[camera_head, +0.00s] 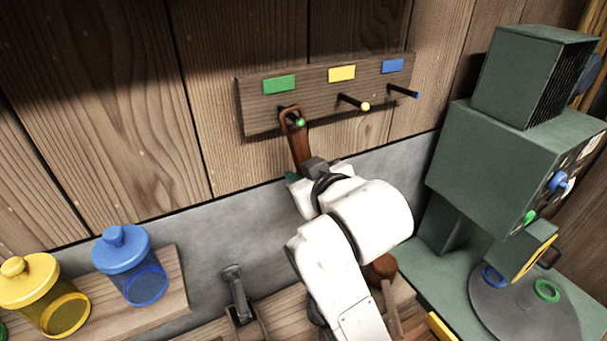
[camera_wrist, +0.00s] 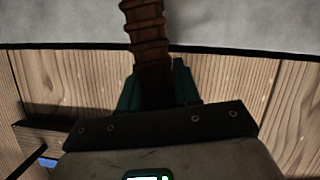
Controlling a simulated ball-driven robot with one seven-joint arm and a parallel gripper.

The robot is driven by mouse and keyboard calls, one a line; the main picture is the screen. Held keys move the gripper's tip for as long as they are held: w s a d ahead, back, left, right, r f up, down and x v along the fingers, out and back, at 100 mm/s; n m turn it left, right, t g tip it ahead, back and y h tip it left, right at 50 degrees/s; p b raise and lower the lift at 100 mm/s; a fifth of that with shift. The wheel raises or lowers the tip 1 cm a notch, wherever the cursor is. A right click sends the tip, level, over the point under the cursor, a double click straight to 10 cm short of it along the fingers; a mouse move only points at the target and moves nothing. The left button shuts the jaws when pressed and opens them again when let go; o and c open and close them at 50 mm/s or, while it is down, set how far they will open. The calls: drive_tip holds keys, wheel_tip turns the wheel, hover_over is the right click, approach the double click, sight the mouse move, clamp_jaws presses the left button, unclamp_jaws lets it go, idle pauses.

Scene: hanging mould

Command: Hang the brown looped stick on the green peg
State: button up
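The brown looped stick (camera_head: 298,150) hangs nearly upright in front of the wall, with its loop at the top. The loop overlaps the green peg (camera_head: 299,122); the peg seems to pass through it, its green tip showing in front. My gripper (camera_head: 303,174) is at the stick's lower part. In the wrist view, the green fingers of my gripper (camera_wrist: 158,90) stand on both sides of the ridged stick (camera_wrist: 147,40) and appear closed on it. The exact contact is partly hidden by the gripper body.
The peg board (camera_head: 315,100) also has a yellow-tipped peg (camera_head: 364,106) and a blue-tipped peg (camera_head: 416,95) to the right. A green machine (camera_head: 505,150) stands at the right. Yellow (camera_head: 35,290) and blue (camera_head: 130,265) jars stand at the lower left.

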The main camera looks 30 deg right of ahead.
drive_tip(key=o, duration=0.5)
drive_tip(key=shift+o, duration=0.2)
drive_tip(key=d+p+v, duration=0.1)
drive_tip(key=p+v, duration=0.3)
drive_tip(key=v, duration=0.6)
drive_tip(key=shift+s+a+r, duration=0.2)
drive_tip(key=shift+s+a, duration=0.15)
drive_tip(key=shift+a, duration=0.2)
drive_tip(key=s+d+f+g+b, duration=0.1)
drive_tip(key=s+f+g, duration=0.3)
drive_tip(key=s+f, duration=0.4)
drive_tip(key=s+d+f+m+g+b, duration=0.1)
drive_tip(key=s+f, duration=0.6)
drive_tip(key=f, duration=0.9)
drive_tip(key=s+d+f+m+g+y+b, duration=0.1)
drive_tip(key=s+d+f+g+b, duration=0.2)
drive_tip(key=s+f+g, duration=0.4)
wheel_tip(320, 180, down, 6)
drive_tip(key=shift+s+d+r+g, duration=0.15)
drive_tip(key=shift+s+d+g, duration=0.25)
drive_tip(key=shift+s, duration=0.4)
